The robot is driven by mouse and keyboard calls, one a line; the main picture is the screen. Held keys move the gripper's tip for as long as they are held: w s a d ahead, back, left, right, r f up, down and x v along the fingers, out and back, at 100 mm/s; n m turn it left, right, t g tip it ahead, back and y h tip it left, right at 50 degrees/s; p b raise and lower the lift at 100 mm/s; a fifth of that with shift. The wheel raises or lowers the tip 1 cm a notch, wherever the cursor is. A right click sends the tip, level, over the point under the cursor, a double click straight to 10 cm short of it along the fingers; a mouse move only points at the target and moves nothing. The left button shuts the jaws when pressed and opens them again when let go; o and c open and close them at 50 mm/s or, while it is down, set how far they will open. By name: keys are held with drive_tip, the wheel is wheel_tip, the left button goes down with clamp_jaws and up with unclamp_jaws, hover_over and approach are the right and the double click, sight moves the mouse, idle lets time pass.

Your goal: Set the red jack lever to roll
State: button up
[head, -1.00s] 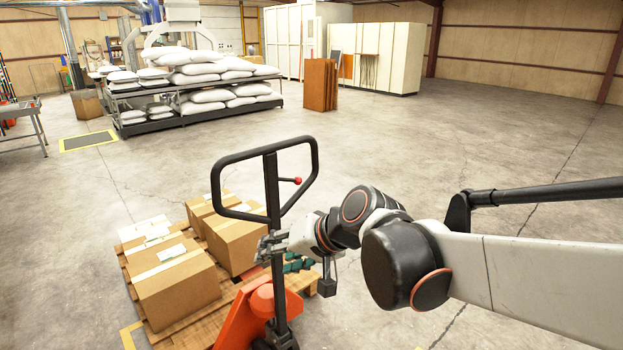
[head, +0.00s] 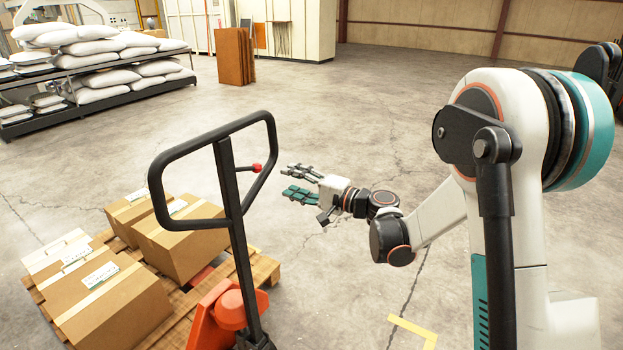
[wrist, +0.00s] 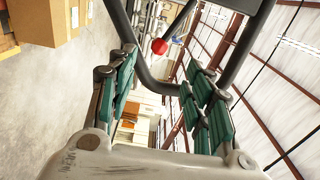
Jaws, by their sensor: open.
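The red lever (head: 257,168) is a small red knob on a short dark stem inside the black loop handle (head: 160,205) of the pallet jack. In the wrist view the red knob (wrist: 159,46) lies ahead, between the lines of the two fingers and beyond their tips. My gripper (head: 290,182) is open and empty, to the right of the handle and close to the knob's height in the head view. Its green-padded fingers (wrist: 157,85) are spread apart in the wrist view. No contact with the lever shows. The lever's position marks cannot be read.
The orange jack base (head: 215,318) stands at a wooden pallet (head: 262,270) carrying several cardboard boxes (head: 115,300). A rack of white sacks (head: 110,75) and brown panels (head: 235,55) stand behind. The floor right of the jack is open.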

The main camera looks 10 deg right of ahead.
sight(261, 169)
drive_tip(key=shift+p+x, duration=0.5)
drive_tip(key=shift+x, duration=4.3)
drive_tip(key=shift+w+a+r, duration=0.2)
drive_tip(key=shift+w+a, duration=0.1)
drive_tip(key=shift+w, duration=0.2)
drive_tip(key=shift+w+a+f, duration=0.1)
drive_tip(key=shift+w+a, duration=0.3)
drive_tip(key=shift+a, duration=0.05)
drive_tip(key=shift+w+a+f, duration=0.1)
drive_tip(key=c, duration=0.4)
clamp_jaws()
drive_tip(key=c, duration=0.7)
unclamp_jaws()
